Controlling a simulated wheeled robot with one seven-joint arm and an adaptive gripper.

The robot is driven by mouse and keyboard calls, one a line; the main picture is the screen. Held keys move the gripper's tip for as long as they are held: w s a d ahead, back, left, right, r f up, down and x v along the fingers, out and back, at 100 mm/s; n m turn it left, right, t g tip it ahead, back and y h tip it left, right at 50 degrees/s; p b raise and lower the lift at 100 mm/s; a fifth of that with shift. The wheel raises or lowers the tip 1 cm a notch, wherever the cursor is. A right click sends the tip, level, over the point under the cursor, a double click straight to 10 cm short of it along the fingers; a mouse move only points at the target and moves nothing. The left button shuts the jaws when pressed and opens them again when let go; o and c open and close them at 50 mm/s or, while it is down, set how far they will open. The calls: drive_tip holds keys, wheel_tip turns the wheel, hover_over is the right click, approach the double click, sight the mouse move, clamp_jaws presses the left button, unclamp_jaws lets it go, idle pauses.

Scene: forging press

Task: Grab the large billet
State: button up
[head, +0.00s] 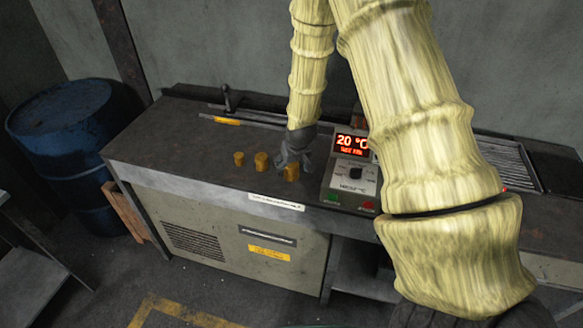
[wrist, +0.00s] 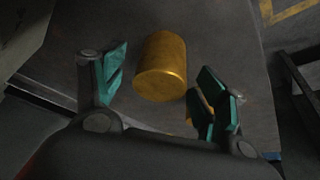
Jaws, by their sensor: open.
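Three yellow-brown cylindrical billets stand upright in a row on the bench top in the head view. The right one, which looks like the large billet (head: 291,173), is beside my gripper (head: 293,158). The middle billet (head: 261,161) and the left, smallest-looking billet (head: 239,158) stand to its left. In the wrist view, the large billet (wrist: 162,72) lies ahead and between the teal fingers of my open gripper (wrist: 160,78), with visible gaps on both sides. Part of another billet (wrist: 193,106) shows behind the right finger.
A control box (head: 352,170) with a red display stands close to the right of the large billet. A bar with a yellow end (head: 227,121) lies toward the back of the bench (head: 165,150). A blue drum (head: 65,140) stands on the floor at left. The bench's left part is clear.

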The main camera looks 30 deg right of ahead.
drive_tip(key=shift+x, duration=0.75)
drive_tip(key=shift+w+r, duration=0.1)
clamp_jaws()
